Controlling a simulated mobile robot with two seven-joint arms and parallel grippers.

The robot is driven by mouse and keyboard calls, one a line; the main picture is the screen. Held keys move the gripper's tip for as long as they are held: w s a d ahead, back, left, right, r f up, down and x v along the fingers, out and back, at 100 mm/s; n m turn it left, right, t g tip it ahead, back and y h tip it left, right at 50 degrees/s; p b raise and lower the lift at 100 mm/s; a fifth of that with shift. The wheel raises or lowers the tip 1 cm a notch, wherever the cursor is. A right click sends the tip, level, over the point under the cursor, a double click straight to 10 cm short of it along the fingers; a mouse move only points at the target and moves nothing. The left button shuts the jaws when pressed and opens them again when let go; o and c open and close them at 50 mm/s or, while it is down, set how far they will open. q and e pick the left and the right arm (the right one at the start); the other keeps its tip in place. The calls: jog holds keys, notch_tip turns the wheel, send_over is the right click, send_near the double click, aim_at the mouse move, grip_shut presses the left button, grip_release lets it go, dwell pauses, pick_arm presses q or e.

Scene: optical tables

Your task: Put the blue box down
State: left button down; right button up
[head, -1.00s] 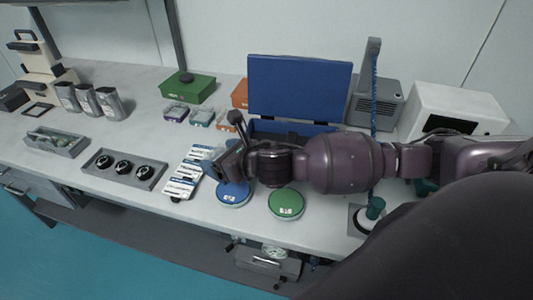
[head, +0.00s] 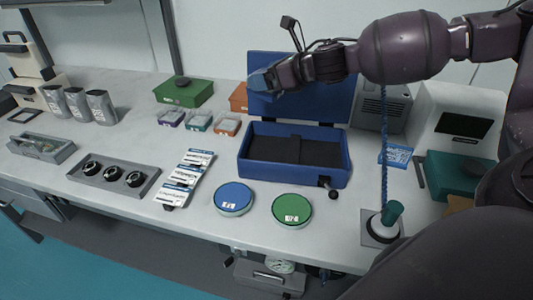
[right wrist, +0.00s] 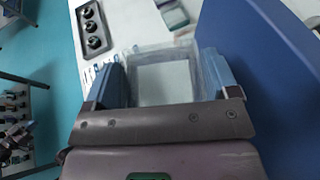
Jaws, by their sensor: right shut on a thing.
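My right gripper (head: 264,82) is raised in front of the upright lid of the large blue case. In the right wrist view its two bluish fingers (right wrist: 165,82) are shut on a small clear-walled box, which I take as the blue box (right wrist: 168,58). The box's pale inside shows between the fingers. In the head view it is hard to tell from the fingertips. The gripper and box are above the table, apart from its top. My left gripper is not in view.
The open blue case (head: 343,166) has a dark, empty-looking inside. Small boxes (head: 199,121) stand left of it, with a green box (head: 185,93) behind. White cards (head: 187,175), a blue disc (head: 233,197) and a green disc (head: 292,209) lie in front.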

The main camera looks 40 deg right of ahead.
jog(key=shift+d+f, duration=0.1)
jog(key=shift+f, duration=0.35)
notch_tip(320, 180, down, 3)
jog(key=shift+b, duration=0.85)
notch_tip(320, 180, down, 12)
jog(key=shift+r+b, duration=0.15)
jog(key=shift+b, duration=0.85)
jog(key=shift+f+b, duration=0.3)
jog(key=shift+f, duration=1.9)
jog(key=o, duration=0.8)
